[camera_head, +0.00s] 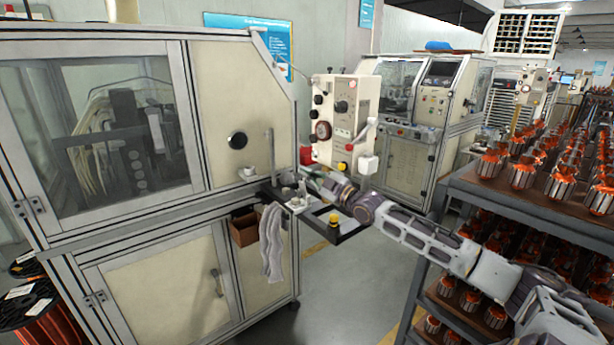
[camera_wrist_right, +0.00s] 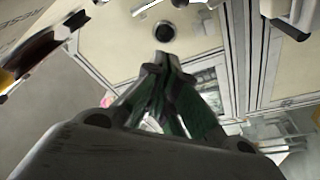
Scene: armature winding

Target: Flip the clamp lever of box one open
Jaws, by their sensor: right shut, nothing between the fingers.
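A pale control box (camera_head: 343,105) with dark knobs, a red-rimmed dial and a yellow button stands by the near machine's right side. A white handle (camera_head: 367,128) sticks out at its right. A thin upright grey lever (camera_head: 270,150) rises from the fixture beside the machine panel. I cannot tell which of these is the clamp lever of box one. My right gripper (camera_head: 309,174) is just below the control box, above the small shelf. In the right wrist view its fingers (camera_wrist_right: 163,62) meet at the tips, with nothing between them. My left gripper is not in view.
A small dark shelf (camera_head: 345,232) juts out under my right arm. A rack (camera_head: 500,207) of orange-wound armatures stands at the right. Floor shows between them.

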